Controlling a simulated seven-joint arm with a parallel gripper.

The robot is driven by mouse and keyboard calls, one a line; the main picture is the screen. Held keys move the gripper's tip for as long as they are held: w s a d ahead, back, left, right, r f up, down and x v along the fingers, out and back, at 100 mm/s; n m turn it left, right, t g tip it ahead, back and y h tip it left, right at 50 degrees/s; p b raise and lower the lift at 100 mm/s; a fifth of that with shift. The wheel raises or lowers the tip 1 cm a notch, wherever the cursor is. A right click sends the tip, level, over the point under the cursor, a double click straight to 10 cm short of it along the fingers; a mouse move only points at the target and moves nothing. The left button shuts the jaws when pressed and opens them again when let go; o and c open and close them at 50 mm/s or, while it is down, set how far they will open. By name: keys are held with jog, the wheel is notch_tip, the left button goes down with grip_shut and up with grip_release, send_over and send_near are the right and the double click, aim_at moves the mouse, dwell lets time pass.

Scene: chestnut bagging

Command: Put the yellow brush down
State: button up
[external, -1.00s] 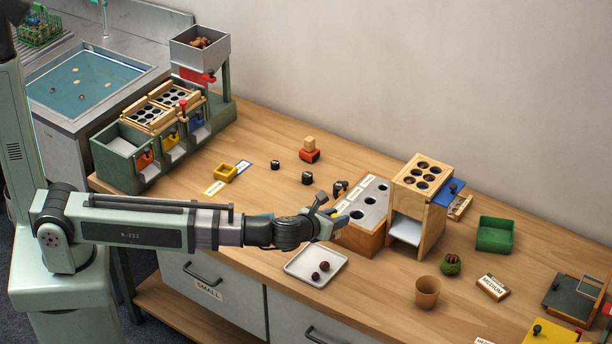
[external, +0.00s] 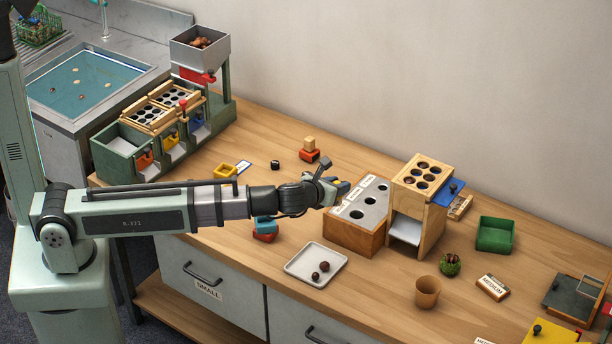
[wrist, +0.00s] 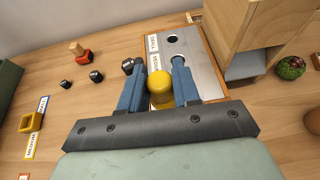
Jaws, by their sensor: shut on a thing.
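The yellow brush shows as a rounded yellow end (wrist: 160,92) between the blue fingers of my gripper (wrist: 158,82) in the wrist view. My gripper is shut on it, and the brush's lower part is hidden. In the external view my gripper (external: 338,192) is at the left end of the wooden box with the holed metal top (external: 372,200). The brush is mostly hidden there. In the wrist view the holed metal top (wrist: 205,78) lies behind and below the brush. I cannot tell whether the brush touches it.
A wooden stand with round holes (external: 432,190) is to the right of the box. A white tray (external: 300,270) holding two chestnuts lies in front. A red and blue object (external: 264,232) is below my arm. Small black pieces (wrist: 96,76) lie left of the box. Bench between tray and cup (external: 427,290) is clear.

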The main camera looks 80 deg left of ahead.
jog(key=s+a+n+g+y, duration=0.2)
jog(key=s+a, duration=0.1)
jog(key=a, duration=2)
jog(key=s+a+n+g+y, duration=0.1)
jog(key=s+a+n+g, duration=0.15)
jog(key=a, duration=2.15)
jog(key=shift+t, duration=0.25)
jog(key=shift+s+d+f, duration=0.1)
jog(key=shift+s+f, duration=0.1)
jog(key=shift+f, duration=3.55)
jog(key=shift+s+d+f, duration=0.1)
jog(key=shift+s+f, duration=0.05)
jog(key=shift+f, duration=3.6)
jog(key=shift+f, duration=0.15)
jog(key=o, duration=1.1)
jog(key=shift+c, duration=0.2)
